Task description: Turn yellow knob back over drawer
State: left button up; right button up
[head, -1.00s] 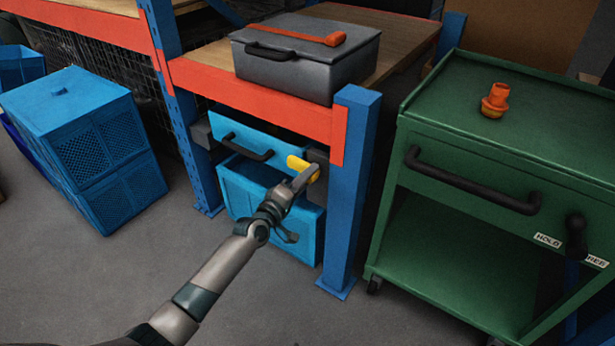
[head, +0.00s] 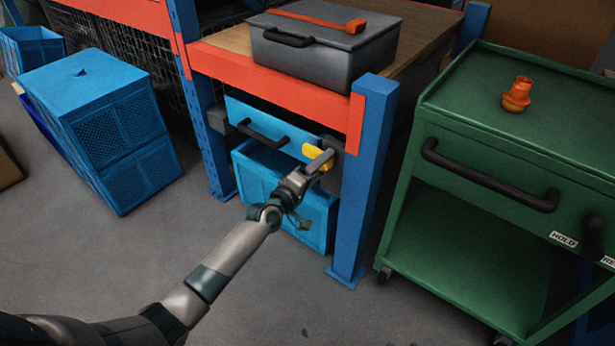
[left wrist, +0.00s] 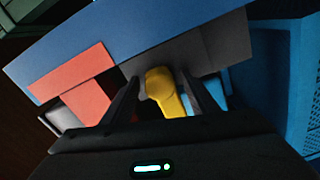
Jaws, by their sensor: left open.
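The yellow knob (head: 313,153) is at the right end of the blue drawer (head: 236,111), next to a dark block under the orange shelf beam. The drawer front has a black handle (head: 262,136) and looks shut. My left gripper (head: 322,162) is at the knob and hides part of it in the head view. In the left wrist view the yellow knob (left wrist: 162,90) sits between the two spread dark fingers of the left gripper (left wrist: 160,96). Whether either finger touches it I cannot tell. My right gripper is not in view.
A blue shelf post (head: 362,190) stands just right of the knob. A blue bin (head: 318,215) is below the drawer. A grey case (head: 330,62) lies on the shelf above. A green cart (head: 440,250) stands at right, blue crates (head: 95,125) at left. The floor in front is clear.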

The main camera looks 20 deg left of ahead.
pick_arm(q)
jog(key=p+v, duration=0.2)
jog(key=v, duration=1.5)
jog(key=shift+s, duration=0.15)
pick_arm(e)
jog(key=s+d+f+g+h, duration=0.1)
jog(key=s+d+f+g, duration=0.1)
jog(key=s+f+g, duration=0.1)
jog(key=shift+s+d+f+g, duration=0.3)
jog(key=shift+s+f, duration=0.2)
